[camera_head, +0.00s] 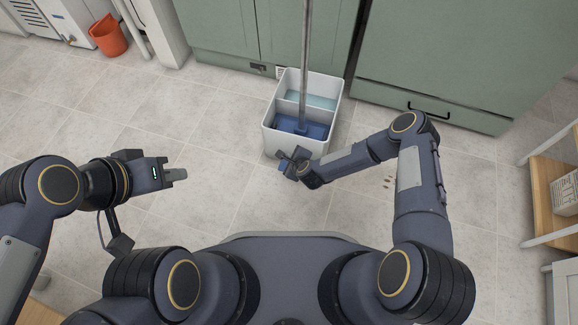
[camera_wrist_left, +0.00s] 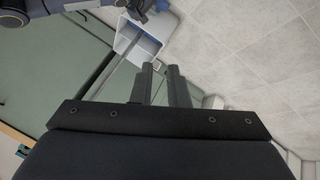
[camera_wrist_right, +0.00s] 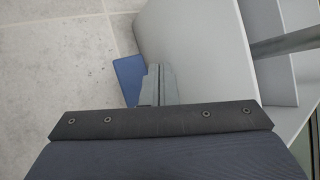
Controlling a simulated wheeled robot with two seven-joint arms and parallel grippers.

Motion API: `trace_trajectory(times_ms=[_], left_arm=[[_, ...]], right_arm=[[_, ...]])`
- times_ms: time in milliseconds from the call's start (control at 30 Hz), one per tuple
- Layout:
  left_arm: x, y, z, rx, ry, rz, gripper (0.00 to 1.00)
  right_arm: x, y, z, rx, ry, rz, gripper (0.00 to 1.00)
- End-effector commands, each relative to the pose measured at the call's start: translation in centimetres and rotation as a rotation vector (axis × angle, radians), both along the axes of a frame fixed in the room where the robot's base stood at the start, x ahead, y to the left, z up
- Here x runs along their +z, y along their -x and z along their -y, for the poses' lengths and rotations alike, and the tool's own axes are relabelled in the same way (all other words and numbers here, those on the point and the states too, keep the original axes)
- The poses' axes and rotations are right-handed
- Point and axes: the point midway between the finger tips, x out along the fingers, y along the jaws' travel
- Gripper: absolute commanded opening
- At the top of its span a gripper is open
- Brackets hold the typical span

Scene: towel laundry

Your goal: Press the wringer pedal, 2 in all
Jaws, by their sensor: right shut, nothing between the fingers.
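The white two-part wringer bucket (camera_head: 268,140) stands on the floor in front of the green cabinets. A blue pedal (camera_head: 284,164) sticks out low at its near side; it also shows in the right wrist view (camera_wrist_right: 128,76). My right gripper (camera_head: 292,161) is shut and empty, with its fingertips right at the pedal and partly covering it. I cannot tell whether they touch. In the right wrist view the fingers (camera_wrist_right: 158,82) overlap the pedal's right edge, beside the bucket wall. My left gripper (camera_head: 178,174) is empty, slightly open, in mid-air well left of the bucket.
A grey mop pole (camera_head: 305,60) stands in the bucket's blue near compartment. Green cabinets (camera_head: 440,60) are close behind. An orange bucket (camera_head: 108,36) is at far left, and a wooden shelf (camera_head: 552,185) at far right. The tiled floor between is clear.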

Motion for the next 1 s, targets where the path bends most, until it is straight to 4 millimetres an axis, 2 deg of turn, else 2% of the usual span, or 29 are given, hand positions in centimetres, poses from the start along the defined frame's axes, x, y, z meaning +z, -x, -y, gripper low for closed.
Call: trace_trajectory(times_ms=[33,100,1000], left_arm=[[-0.11,0.01,0.11,-0.005,0.001,-0.003,0.07],[-0.12,0.02,0.10,-0.005,0.001,-0.003,0.00],[-0.18,0.02,0.12,-0.006,0.001,-0.004,0.00]], right_arm=[[-0.04,0.00,0.00,0.000,0.000,0.000,0.00],[-0.04,0.00,0.00,0.000,0.000,0.000,0.00],[-0.08,0.00,0.00,0.000,0.000,0.000,0.00]])
